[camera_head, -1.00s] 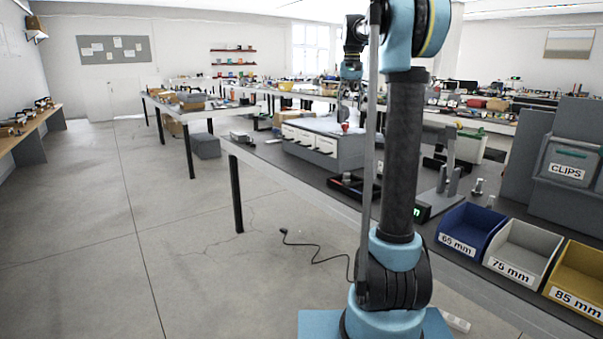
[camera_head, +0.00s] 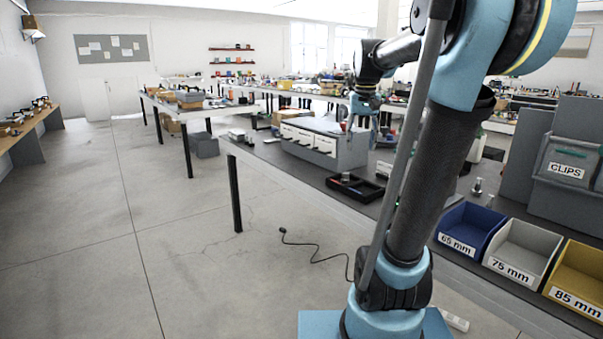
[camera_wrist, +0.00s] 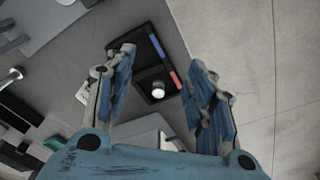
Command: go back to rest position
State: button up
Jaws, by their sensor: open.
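My gripper (camera_wrist: 160,95) is open in the wrist view, with its two fingers spread apart and nothing between them. It points down over the workbench and the floor. In the head view my gripper (camera_head: 364,125) hangs above the bench, in front of the drawer unit, small and partly lost against the background. Below it a black tray (camera_head: 368,193) lies on the workbench (camera_head: 300,174). In the wrist view the tray (camera_wrist: 146,45) shows beyond the fingers, with a round pale metal piece (camera_wrist: 158,88) in one compartment.
A grey drawer unit (camera_head: 350,150) stands on the bench behind the tray. Blue (camera_head: 468,232), grey (camera_head: 522,250) and yellow (camera_head: 578,275) bins line the bench at right. A CLIPS container (camera_head: 566,165) stands behind them. Open floor (camera_head: 80,230) lies to the left, with a black cable (camera_head: 315,250).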

jog(key=s+f+n+t, duration=0.1)
jog(key=s+f, duration=2.1)
jog(key=f, duration=0.2)
jog(key=shift+s+f, duration=0.3)
jog(key=shift+f, duration=0.1)
